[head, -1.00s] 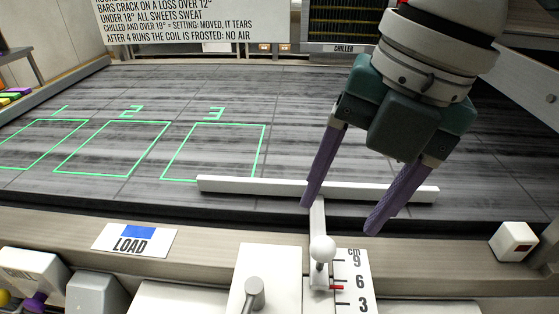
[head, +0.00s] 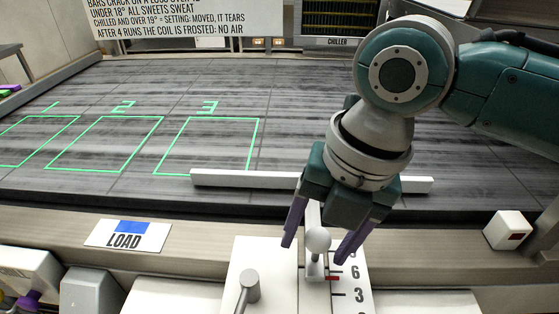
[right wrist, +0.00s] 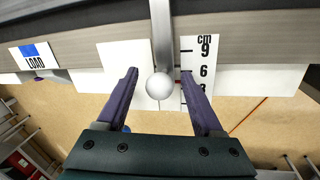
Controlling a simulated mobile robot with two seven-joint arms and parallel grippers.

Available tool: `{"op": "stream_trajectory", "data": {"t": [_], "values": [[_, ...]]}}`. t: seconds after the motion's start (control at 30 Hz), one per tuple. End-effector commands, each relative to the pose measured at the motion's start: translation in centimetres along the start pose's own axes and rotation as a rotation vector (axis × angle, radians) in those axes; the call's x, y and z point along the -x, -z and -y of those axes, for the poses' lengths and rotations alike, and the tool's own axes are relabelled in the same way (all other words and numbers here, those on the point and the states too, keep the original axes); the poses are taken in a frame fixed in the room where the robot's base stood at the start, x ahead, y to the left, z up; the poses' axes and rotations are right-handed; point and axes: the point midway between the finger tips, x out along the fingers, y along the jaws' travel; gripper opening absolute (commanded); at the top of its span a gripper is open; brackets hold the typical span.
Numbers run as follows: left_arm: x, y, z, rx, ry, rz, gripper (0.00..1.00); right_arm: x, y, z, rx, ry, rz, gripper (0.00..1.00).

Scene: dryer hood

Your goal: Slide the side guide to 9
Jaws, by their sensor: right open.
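The side guide is a long white bar (head: 240,178) lying on the dark belt, with a stem towards the front that ends in a white ball knob (head: 318,240). Beside the knob is a cm scale (head: 352,285), whose red mark (head: 332,278) sits just below the 6. The 9 is partly covered by my finger in the head view but clear in the right wrist view (right wrist: 204,47). My right gripper (head: 314,252) is open, its purple fingers on either side of the knob (right wrist: 159,86). My left gripper is not in view.
A grey lever (head: 249,287) stands on the white panel left of the knob. A LOAD sign (head: 127,235) lies at the left. The belt has green numbered outlines (head: 205,146).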

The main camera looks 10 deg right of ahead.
Motion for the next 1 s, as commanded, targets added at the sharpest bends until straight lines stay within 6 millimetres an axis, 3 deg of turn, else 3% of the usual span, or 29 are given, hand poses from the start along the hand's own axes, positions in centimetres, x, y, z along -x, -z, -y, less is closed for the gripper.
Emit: {"op": "stream_trajectory", "data": {"t": [0.07,0.67,1.0], "values": [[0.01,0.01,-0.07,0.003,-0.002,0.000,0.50,0.02,0.01,0.00,0.000,0.000,0.000,0.69],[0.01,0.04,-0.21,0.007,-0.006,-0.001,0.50,0.05,-0.02,0.02,-0.001,0.001,0.000,0.01],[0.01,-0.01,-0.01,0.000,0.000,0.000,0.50,0.06,-0.03,0.03,-0.001,0.001,0.000,0.00]]}}
